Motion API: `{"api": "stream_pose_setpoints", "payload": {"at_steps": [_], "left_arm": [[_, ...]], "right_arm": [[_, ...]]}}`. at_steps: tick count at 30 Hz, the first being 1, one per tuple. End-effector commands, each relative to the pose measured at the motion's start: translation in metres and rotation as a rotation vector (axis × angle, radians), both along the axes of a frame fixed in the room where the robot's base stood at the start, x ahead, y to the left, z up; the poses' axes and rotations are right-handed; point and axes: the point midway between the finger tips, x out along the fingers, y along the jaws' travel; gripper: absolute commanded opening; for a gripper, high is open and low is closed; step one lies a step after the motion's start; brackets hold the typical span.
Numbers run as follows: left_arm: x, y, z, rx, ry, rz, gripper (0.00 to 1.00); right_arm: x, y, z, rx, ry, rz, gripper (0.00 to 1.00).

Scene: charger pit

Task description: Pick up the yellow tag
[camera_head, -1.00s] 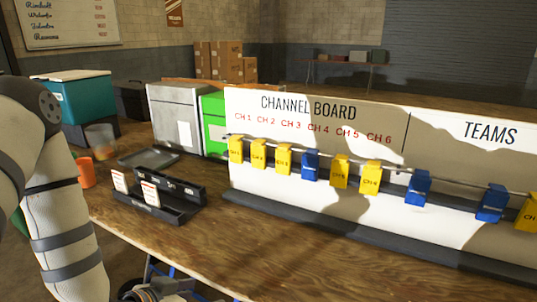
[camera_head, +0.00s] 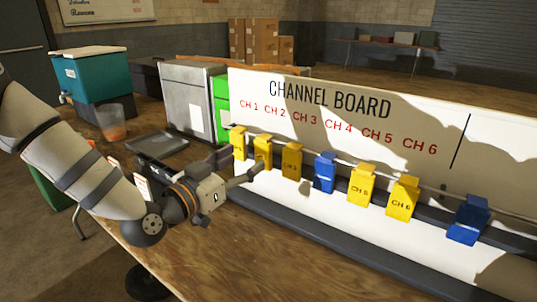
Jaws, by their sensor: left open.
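Several yellow tags hang with blue ones on the rail of the white channel board (camera_head: 300,203). From the left, yellow tags hang under CH 1 (camera_head: 238,143), CH 2 (camera_head: 263,148) and CH 3 (camera_head: 291,161). A blue tag (camera_head: 324,172) follows, then yellow tags marked CH 5 (camera_head: 361,184) and CH 6 (camera_head: 402,197). My left gripper (camera_head: 246,176) is open, its fingers pointing at the lower part of the second yellow tag. It partly hides that tag's lower end; I cannot tell whether they touch. My right gripper is not in view.
Another blue tag (camera_head: 468,221) hangs farther right. A black holder with white cards (camera_head: 143,186) is partly hidden behind my left arm. A grey tray (camera_head: 157,143), a clear cup (camera_head: 111,122) and a teal cooler (camera_head: 92,75) stand behind. The front table strip is bare.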

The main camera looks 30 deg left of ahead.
Motion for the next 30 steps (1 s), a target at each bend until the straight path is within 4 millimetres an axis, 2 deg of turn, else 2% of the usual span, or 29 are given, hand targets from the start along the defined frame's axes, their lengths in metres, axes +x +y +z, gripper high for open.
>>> {"api": "stream_pose_setpoints", "payload": {"at_steps": [5, 9, 16, 17, 23, 30], "left_arm": [[0.031, -0.006, -0.011, 0.0, 0.005, -0.001, 0.6], [0.051, -0.008, -0.007, 0.0, 0.0, -0.001, 0.6], [0.055, -0.009, -0.001, -0.002, -0.007, -0.001, 0.6], [0.055, -0.009, -0.001, -0.002, -0.007, -0.001, 0.58], [0.054, -0.009, -0.002, -0.002, -0.007, -0.001, 0.13], [0.054, -0.009, -0.002, -0.001, -0.006, -0.001, 0.13]], "right_arm": [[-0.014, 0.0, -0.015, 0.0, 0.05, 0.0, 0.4], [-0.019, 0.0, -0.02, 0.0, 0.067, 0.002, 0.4], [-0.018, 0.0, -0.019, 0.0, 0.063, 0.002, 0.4], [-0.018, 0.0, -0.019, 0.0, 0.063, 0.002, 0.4], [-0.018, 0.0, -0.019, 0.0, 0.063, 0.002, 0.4], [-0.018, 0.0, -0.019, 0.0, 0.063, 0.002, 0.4]]}}
